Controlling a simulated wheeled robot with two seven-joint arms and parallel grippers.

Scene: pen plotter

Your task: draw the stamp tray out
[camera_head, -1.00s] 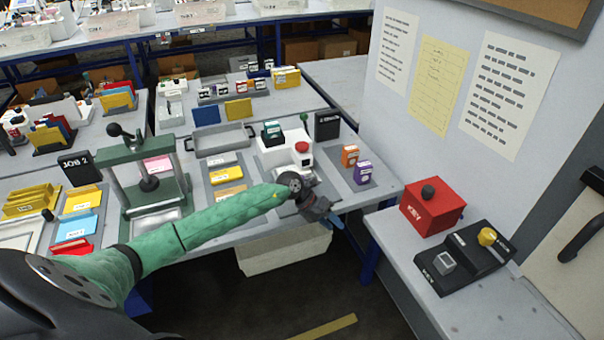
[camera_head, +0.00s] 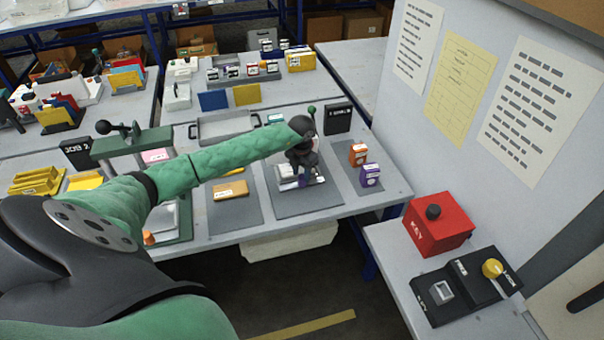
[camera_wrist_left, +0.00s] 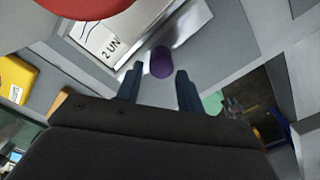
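The stamp tray appears to be the pale tray front with a purple knob (camera_wrist_left: 161,62) in the left wrist view, below a white label reading "2 UN" (camera_wrist_left: 98,38). My left gripper (camera_wrist_left: 160,76) is open, with its two dark fingers apart. The knob shows just ahead, between the fingertips as seen; I cannot tell whether they touch it. In the head view my left gripper (camera_head: 303,174) is over the white stamp unit (camera_head: 286,172), on a grey mat (camera_head: 300,205). My arm hides most of that unit. My right gripper is not in view.
An orange box (camera_head: 357,154) and a purple box (camera_head: 370,174) stand to the right of the unit. A yellow-brown block (camera_head: 231,189) lies to its left. A green press (camera_head: 130,142) stands further left. The mat's front part is clear.

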